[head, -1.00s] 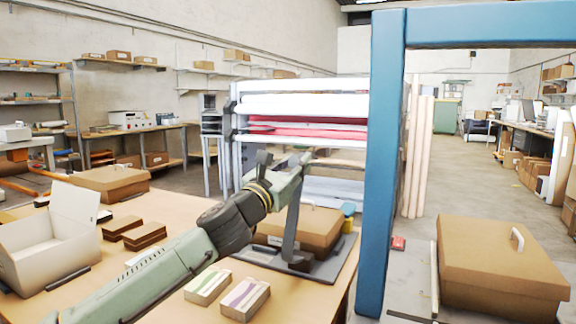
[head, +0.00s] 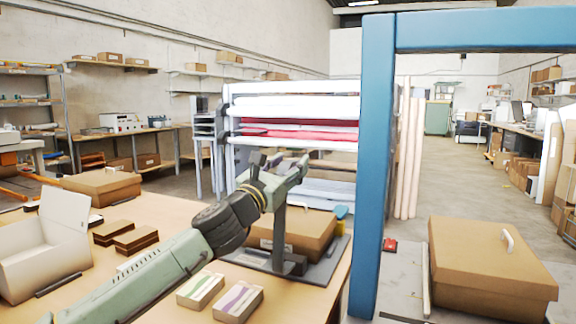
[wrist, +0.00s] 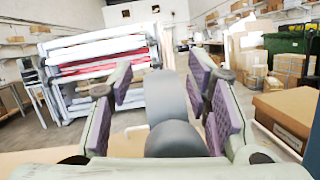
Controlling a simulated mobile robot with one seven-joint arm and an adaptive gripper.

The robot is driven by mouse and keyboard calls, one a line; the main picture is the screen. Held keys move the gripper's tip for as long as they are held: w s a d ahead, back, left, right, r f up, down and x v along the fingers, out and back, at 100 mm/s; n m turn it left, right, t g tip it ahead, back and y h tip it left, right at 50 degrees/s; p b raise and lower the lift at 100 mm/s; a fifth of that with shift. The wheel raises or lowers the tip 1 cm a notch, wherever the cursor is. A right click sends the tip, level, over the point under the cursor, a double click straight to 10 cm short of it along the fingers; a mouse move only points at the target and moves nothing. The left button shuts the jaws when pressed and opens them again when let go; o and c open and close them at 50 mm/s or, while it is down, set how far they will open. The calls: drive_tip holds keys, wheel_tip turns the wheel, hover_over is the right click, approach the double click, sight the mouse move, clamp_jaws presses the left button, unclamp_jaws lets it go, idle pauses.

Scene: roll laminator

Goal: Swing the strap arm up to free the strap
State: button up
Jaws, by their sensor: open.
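A grey upright bar (head: 279,240), which looks like part of the strap arm, stands in front of a lidded brown box (head: 312,232) on the table; its upper end is hidden behind my gripper. My gripper (head: 291,168) is at the top of this bar, above the box, with its jaws apart. In the wrist view my gripper (wrist: 163,88) has its purple-padded fingers on both sides of a rounded grey piece (wrist: 176,130). I cannot tell whether the pads touch it. No strap can be made out clearly.
The laminator (head: 292,105), with white and red rolls, stands behind. A blue frame post (head: 372,170) rises to the right of the table. An open white box (head: 50,245), brown blocks (head: 130,238) and small packs (head: 238,300) lie on the table. Another brown box (head: 485,265) stands right.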

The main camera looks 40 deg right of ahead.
drive_tip(key=v, duration=1.2)
drive_tip(key=f+b+v, duration=0.1)
drive_tip(key=b+v, duration=0.4)
drive_tip(key=v, duration=0.7)
drive_tip(key=shift+f, duration=0.35)
idle(0.6)
drive_tip(key=shift+f+b, duration=0.1)
drive_tip(key=shift+b, duration=0.2)
idle(0.4)
